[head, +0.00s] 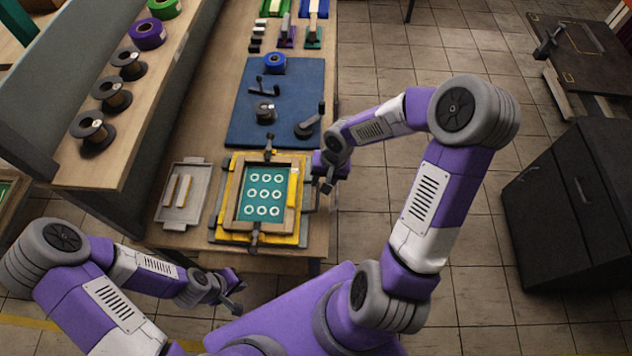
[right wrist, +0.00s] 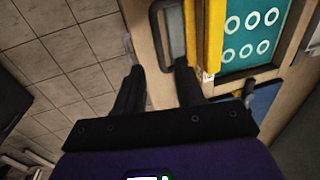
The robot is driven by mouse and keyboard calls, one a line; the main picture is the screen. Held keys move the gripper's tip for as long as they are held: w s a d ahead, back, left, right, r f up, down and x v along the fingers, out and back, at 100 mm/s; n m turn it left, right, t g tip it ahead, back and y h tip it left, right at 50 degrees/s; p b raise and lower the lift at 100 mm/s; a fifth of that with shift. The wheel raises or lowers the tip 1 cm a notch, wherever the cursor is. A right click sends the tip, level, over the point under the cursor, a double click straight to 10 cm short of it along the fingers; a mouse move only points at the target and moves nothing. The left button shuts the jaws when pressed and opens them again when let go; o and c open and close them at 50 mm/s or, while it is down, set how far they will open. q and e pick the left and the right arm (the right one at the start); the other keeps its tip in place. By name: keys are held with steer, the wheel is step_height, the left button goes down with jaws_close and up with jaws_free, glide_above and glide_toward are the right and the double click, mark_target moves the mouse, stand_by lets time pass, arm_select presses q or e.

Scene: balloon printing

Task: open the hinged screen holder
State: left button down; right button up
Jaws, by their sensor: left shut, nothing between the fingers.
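The screen holder has a yellow frame (head: 226,196) around a wooden-edged teal screen (head: 243,205) with white rings, and it lies flat on the workbench. My right gripper (head: 325,183) is by the holder's right side. In the right wrist view its fingers (right wrist: 160,90) are spread, with the bench edge below and the handle just ahead, near one finger. I cannot tell if they touch. My left gripper (head: 236,294) is shut and empty, off the bench's front edge.
A grey tray (head: 167,214) with two pale bars is left of the holder. A blue mat (head: 240,118) with dark tools lies behind it. Spools (head: 93,131) line the left shelf. A black cabinet (head: 560,205) stands right, across open floor.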

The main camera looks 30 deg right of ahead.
mark_target(318, 192)
steer(key=f, duration=0.1)
steer(key=f+b, duration=0.1)
steer(key=f, duration=0.1)
steer(key=a+f, duration=0.1)
steer(key=f, duration=0.1)
steer(key=shift+w+f, duration=0.15)
steer(key=shift+f, duration=0.05)
jaws_close()
